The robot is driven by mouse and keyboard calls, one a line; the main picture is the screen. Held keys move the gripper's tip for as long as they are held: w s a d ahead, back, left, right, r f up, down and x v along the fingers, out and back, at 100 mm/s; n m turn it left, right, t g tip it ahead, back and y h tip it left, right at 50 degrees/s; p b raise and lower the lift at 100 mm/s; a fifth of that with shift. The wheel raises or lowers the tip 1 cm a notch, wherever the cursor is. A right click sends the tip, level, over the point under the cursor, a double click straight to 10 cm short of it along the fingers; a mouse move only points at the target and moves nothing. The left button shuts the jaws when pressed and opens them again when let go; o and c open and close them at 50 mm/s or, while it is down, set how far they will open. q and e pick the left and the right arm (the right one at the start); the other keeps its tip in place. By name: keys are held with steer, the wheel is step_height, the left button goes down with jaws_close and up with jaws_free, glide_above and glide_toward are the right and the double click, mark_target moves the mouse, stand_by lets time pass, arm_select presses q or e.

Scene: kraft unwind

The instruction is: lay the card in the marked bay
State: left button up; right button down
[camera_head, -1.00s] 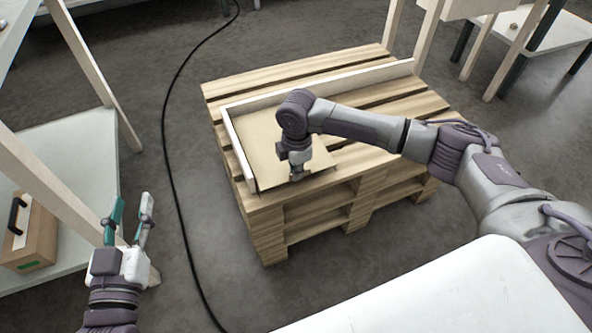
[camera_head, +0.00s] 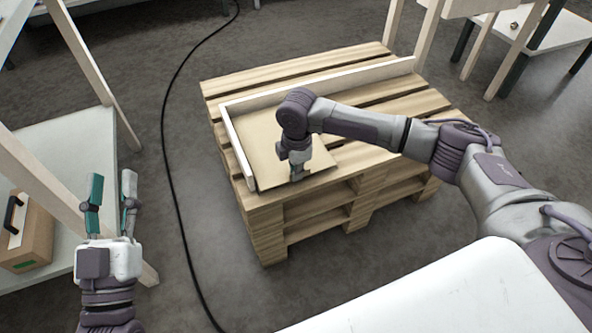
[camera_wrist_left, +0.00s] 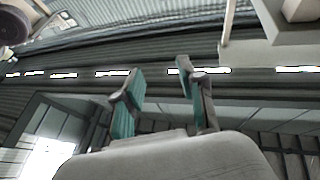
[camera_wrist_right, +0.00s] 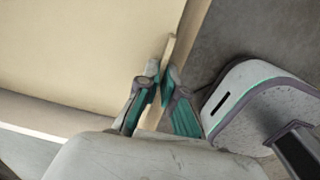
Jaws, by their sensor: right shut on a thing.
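The card (camera_head: 262,150) is a flat tan sheet lying on the wooden pallet, in the corner between two white strips (camera_head: 239,150). Its left edge is close to the left strip; whether they touch I cannot tell. My right gripper (camera_head: 297,178) points down at the card's front edge and is shut on it. In the right wrist view the card (camera_wrist_right: 80,50) fills the upper left, with a thin tan edge between the fingertips (camera_wrist_right: 163,85). No separate bay marking is visible. My left gripper (camera_head: 112,188) is open and empty, left of the pallet; its fingers (camera_wrist_left: 160,95) are apart.
The pallet (camera_head: 400,105) has bare slats right of the card. A black cable (camera_head: 170,150) runs along the floor left of it. A white-topped table (camera_head: 535,35) stands at the back right.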

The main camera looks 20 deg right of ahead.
steer(key=shift+f+b, duration=0.3)
steer(key=shift+b, duration=0.05)
arm_select(q)
steer(key=shift+s+r+t+p, duration=0.2)
steer(key=shift+r+t+p, duration=0.15)
steer(key=shift+r, duration=0.2)
arm_select(e)
steer(key=shift+f, duration=0.55)
arm_select(q)
steer(key=shift+w+f+g+y, duration=0.2)
steer(key=shift+f+g, duration=0.15)
steer(key=shift+f, duration=0.2)
steer(key=shift+w+f+g+y, duration=0.15)
steer(key=shift+f+g, duration=0.15)
steer(key=shift+f, duration=0.2)
arm_select(e)
steer(key=shift+f, duration=0.2)
stand_by(2.4)
steer(key=c, duration=1.2)
jaws_free()
steer(key=shift+c, duration=0.2)
arm_select(q)
steer(key=shift+r, duration=0.1)
arm_select(e)
steer(key=shift+r, duration=0.1)
